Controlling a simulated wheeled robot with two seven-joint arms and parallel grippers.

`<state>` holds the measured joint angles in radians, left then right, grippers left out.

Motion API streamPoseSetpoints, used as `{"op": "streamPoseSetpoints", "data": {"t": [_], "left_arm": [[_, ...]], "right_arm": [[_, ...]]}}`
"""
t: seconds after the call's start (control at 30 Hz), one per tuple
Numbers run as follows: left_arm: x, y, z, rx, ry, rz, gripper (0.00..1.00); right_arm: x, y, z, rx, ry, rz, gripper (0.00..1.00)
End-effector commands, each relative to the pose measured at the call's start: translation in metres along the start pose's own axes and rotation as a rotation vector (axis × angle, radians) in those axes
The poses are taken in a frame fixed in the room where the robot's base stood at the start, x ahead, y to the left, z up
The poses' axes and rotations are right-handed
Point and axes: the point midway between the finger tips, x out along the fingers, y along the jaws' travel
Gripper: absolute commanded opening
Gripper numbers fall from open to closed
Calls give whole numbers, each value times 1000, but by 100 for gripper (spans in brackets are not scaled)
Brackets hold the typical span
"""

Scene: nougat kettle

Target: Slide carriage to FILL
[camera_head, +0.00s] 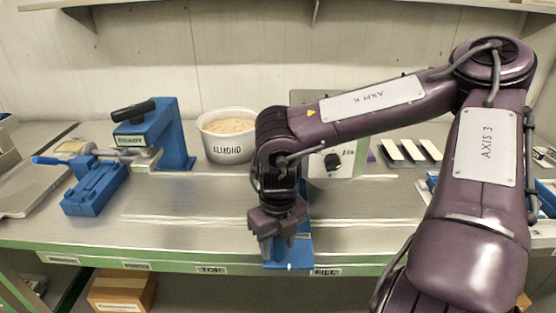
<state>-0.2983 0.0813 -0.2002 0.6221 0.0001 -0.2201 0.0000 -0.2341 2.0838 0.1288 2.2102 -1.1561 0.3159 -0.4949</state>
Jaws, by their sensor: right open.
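My right gripper (279,232) points down over the front of the bench, just above a blue part (290,256) that looks like the carriage. The jaws are open; whether they touch the blue part is hard to tell. The gripper and wrist hide much of this part, and a blue strip shows to the right of the wrist. The part lies at the front edge, a little left of the FILL label (328,272). Another front-edge label (211,269) is farther left. Pale rails (170,218) run left to right along the bench. My left gripper is out of view.
An ALMOND tub (228,148) stands behind the rails. A blue clamp stand (172,135) with a black handle and a blue block (92,190) are on the left. A white box (343,160) with a black knob is behind my arm. White bars (410,151) lie at the right.

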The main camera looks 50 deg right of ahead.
Motion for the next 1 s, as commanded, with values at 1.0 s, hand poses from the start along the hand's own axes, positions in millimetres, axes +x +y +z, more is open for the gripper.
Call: {"op": "streamPoseSetpoints", "data": {"t": [1.0], "left_arm": [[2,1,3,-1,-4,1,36]], "right_arm": [[-78,0,0,0,0,0,44]]}}
